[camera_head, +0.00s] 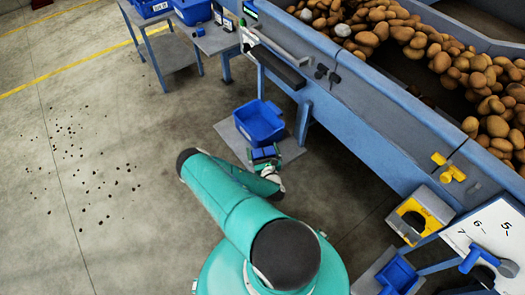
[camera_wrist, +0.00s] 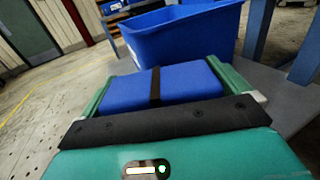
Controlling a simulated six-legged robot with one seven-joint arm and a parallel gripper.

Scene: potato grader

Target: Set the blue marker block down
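The blue marker block (camera_wrist: 185,84), with a dark band across its middle, sits between the two green fingers of my gripper (camera_wrist: 163,78) in the wrist view. The fingers touch or nearly touch its two ends, and the gripper looks shut on it. In the head view the block (camera_head: 264,152) shows small at the end of my arm, with my gripper (camera_head: 266,158) around it. It is just in front of a blue bin (camera_head: 259,124). The block's underside is hidden, so I cannot tell whether it touches the grey board.
The blue bin (camera_wrist: 185,35) stands close beyond the block on a grey low board (camera_head: 228,132). A blue table leg (camera_wrist: 256,30) rises to its right. The grader (camera_head: 370,105) with potatoes fills the upper right. Open floor with scattered dark bits lies left.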

